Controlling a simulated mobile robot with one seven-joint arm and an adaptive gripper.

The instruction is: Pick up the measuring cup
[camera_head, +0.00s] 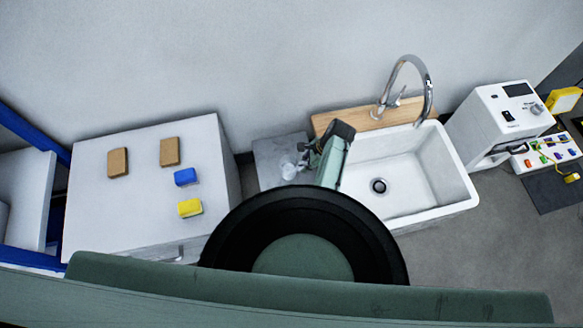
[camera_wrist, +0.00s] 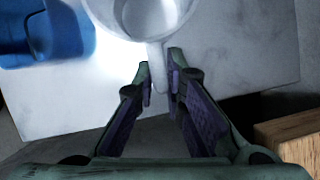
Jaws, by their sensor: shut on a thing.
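The measuring cup (camera_wrist: 152,18) is a clear, whitish round cup at the top of the wrist view, cut off by the frame edge. Its pale handle (camera_wrist: 158,66) points down between the two fingers of my gripper (camera_wrist: 162,80). The gripper is shut on this handle. In the head view the cup (camera_head: 289,171) is a small pale shape over the grey slab between the left cabinet and the sink, just left of my gripper (camera_head: 306,166). I cannot tell whether it touches the surface. My own arm and body hide much of the area in front.
A blue object (camera_wrist: 45,35) lies left of the cup in the wrist view. The white cabinet (camera_head: 95,215) on the left holds two brown blocks, a blue sponge (camera_head: 186,177) and a yellow sponge (camera_head: 190,207). A white sink (camera_head: 415,165) with a tall faucet (camera_head: 428,85) stands close right.

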